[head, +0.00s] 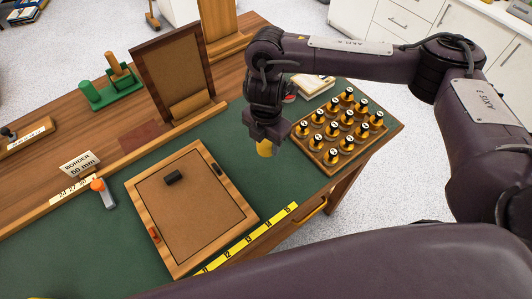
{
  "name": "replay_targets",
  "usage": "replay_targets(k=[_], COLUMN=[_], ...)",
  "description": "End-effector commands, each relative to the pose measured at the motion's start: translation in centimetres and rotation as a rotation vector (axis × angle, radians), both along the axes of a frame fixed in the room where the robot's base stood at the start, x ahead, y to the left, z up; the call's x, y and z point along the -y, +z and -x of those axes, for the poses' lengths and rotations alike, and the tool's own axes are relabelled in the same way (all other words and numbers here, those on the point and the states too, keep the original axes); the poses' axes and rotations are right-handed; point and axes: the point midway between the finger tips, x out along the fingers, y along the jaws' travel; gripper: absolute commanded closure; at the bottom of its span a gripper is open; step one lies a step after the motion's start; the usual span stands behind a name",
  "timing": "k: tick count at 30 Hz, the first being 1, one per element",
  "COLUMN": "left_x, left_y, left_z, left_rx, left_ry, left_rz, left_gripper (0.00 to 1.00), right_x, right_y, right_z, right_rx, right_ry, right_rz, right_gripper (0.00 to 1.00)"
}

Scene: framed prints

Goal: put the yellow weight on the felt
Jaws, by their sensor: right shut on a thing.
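My right gripper (265,134) hangs over the green felt (292,180), between the wooden frame and the rack of knobs. It is shut on the yellow weight (264,149), and only the weight's lower part shows below the fingers. The felt covers the near part of the bench. I cannot tell whether the weight touches the felt or is a little above it. My left gripper is not in view.
A rack (341,165) of several black-topped brass pieces stands to the right. A yellow ruler (244,243) lies along the front edge. An upright frame (160,62) stands behind.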

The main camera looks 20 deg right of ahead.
Motion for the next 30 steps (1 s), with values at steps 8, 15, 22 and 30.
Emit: replay_targets(k=[8, 15, 22, 30], left_x=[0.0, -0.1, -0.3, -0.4], left_y=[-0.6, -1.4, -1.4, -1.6], left_z=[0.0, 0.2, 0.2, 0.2], left_rx=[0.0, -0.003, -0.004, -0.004], left_ry=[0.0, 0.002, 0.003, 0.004], left_rz=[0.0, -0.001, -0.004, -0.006], left_gripper=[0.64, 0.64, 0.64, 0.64], right_x=[-0.1, -0.1, 0.0, 0.0], right_y=[-2.6, -5.6, -5.7, -6.1], right_z=[0.0, 0.0, -0.1, 0.0], right_rx=[0.001, 0.0, 0.003, 0.001], right_ry=[0.0, -0.001, 0.001, 0.001], right_rz=[-0.002, -0.002, -0.001, -0.001], right_gripper=[0.98, 0.98, 0.98, 0.47])
